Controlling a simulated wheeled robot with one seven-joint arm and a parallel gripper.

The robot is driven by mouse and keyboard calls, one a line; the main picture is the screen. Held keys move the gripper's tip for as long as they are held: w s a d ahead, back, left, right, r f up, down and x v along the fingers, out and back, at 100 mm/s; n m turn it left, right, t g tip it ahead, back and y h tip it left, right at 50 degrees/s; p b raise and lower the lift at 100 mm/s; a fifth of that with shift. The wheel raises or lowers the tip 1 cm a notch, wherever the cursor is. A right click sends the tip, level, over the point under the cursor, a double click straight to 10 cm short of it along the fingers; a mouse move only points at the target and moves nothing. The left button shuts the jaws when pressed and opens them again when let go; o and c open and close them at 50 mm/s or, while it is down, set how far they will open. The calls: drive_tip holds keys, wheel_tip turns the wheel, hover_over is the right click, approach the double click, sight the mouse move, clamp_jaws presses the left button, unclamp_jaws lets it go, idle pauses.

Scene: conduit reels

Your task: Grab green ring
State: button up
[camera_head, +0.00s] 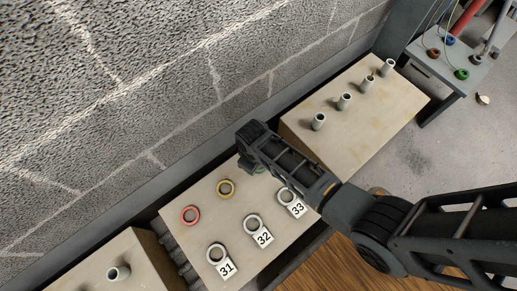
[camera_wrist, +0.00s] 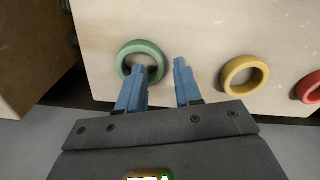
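The green ring (camera_wrist: 124,54) lies on the pale wooden block top in the wrist view, left of centre. My gripper (camera_wrist: 160,66) is open, with two blue fingers apart. The left fingertip overlaps the ring's opening and lower rim, and the right fingertip is just right of the ring. I cannot tell the height of the fingertips above the block. Nothing shows between the fingers as held. In the head view my gripper (camera_head: 250,142) is over the far edge of the middle block, and my arm mostly hides the green ring there.
A yellow ring (camera_head: 226,188) and a red ring (camera_head: 190,215) lie on the middle block (camera_head: 232,207). Grey rings with tags 31, 32 and 33 (camera_head: 292,202) lie along its near side. A block with several grey pegs (camera_head: 344,101) stands right. A rough wall is behind.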

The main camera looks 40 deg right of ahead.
wheel_tip(320, 180, down, 2)
drive_tip(key=shift+r, duration=0.1)
clamp_jaws()
idle(0.4)
